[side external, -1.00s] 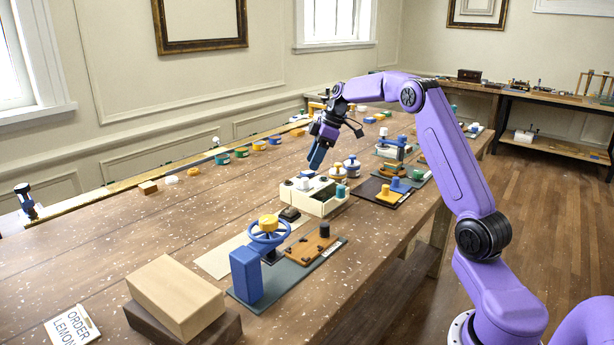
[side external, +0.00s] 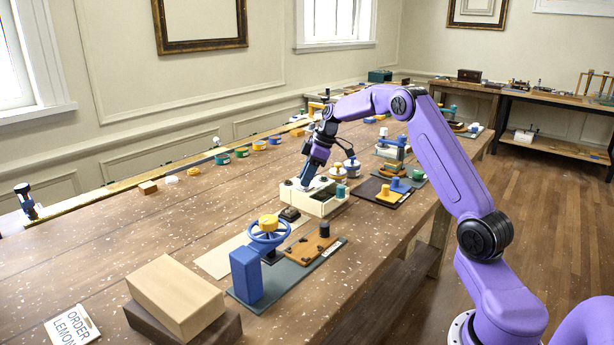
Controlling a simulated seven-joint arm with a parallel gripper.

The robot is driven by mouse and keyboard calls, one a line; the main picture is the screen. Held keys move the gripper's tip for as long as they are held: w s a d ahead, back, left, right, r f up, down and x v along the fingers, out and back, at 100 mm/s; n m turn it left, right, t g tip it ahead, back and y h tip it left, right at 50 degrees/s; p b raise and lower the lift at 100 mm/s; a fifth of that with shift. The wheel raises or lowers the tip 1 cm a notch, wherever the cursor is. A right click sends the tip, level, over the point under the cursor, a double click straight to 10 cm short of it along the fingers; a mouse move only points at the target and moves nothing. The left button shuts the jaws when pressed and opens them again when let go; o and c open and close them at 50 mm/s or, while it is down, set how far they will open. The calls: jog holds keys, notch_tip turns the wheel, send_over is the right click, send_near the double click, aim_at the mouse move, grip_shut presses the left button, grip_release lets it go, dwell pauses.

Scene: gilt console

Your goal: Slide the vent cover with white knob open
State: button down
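A cream box-like fixture (side external: 318,205) stands on the table in the side external view. It has small knobs on top, a dark one at its left end and a teal one (side external: 341,191) at its right end. My gripper (side external: 307,184) is lowered, tilted, over the left half of the fixture's top, at the spot where a white knob shows in the earlier frame. The fingers cover that spot, so the white knob and the vent cover under it are mostly hidden. I cannot tell whether the fingers touch or hold the knob.
A blue handwheel (side external: 269,237) and an orange-brown board (side external: 309,247) stand in front of the fixture. A dark board with yellow and blue knobs (side external: 389,193) lies to its right.

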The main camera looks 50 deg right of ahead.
aim_at(317, 183)
jog(key=shift+d, duration=2.3)
jog(key=c, duration=0.9)
grip_release()
jog(key=shift+c, duration=0.2)
jog(key=v, duration=1.7)
jog(key=shift+r, duration=0.2)
jog(key=shift+s, duration=0.1)
